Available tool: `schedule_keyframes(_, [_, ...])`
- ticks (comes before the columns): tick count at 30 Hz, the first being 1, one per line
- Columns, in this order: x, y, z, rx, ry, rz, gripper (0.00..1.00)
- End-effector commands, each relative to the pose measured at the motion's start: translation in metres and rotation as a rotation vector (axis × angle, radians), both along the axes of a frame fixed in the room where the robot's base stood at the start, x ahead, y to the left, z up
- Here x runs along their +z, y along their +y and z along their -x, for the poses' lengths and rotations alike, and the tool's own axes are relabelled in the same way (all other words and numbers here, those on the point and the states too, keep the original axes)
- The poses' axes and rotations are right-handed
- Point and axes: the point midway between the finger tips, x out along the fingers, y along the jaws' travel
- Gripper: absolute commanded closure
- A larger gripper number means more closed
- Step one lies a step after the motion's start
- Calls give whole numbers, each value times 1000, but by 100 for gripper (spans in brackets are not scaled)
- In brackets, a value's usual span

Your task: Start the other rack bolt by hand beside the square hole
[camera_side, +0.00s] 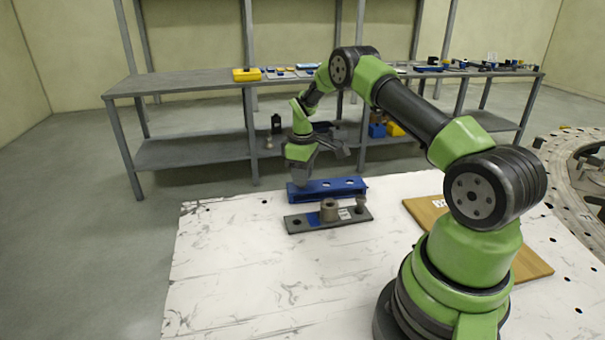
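A blue rack (349,193) with round openings in its top lies near the far edge of the white table. A grey turret plate (297,225) lies just in front of it, almost touching. A short brown-grey collar (329,209) stands at the plate's middle, and a smaller bolt-like piece (361,204) stands upright at its right end. The plate's left end has a dark hole whose shape is too small to tell. My gripper (307,178) is above the left end of the blue rack. Its fingers are small and partly hidden by the wrist; I cannot tell whether they hold anything.
A wooden board (425,212) with white letters lies right of the plate, partly behind my arm. The white table (240,280) is clear in front and left. A grey shelf bench (190,85) with a yellow box (246,75) and small parts stands behind.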

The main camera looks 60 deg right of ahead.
Motion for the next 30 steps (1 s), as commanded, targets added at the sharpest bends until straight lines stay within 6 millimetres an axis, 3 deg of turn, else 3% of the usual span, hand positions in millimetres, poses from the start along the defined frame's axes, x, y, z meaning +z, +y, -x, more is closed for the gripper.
schedule_keyframes(30, [44,0,0,1,-1,1,96])
